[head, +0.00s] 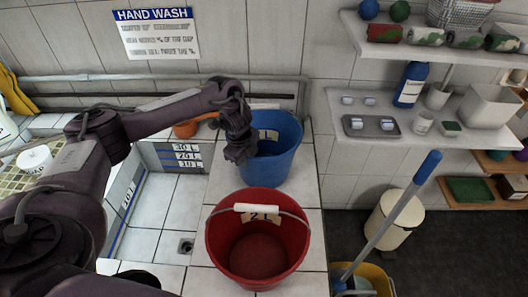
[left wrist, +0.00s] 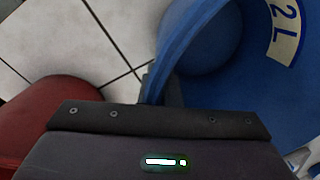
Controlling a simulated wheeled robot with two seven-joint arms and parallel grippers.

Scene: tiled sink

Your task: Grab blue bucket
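The blue bucket (head: 281,152) stands upright on the white tiled ledge by the wall, with a "2 L" label inside. My left gripper (head: 240,150) is at its left rim. In the left wrist view the bucket's wall (left wrist: 205,45) runs down to the gripper (left wrist: 160,95), and dark fingertips show close together on the rim, partly hidden by the gripper body. They appear shut on it. My right gripper is not in view.
A red bucket (head: 258,225) with a white handle stands just in front of the blue one. A blue-handled mop (head: 392,225) leans at the right in a yellow bucket (head: 375,278). Shelves (head: 340,112) hang on the right wall. The sunken basin (head: 165,215) lies left.

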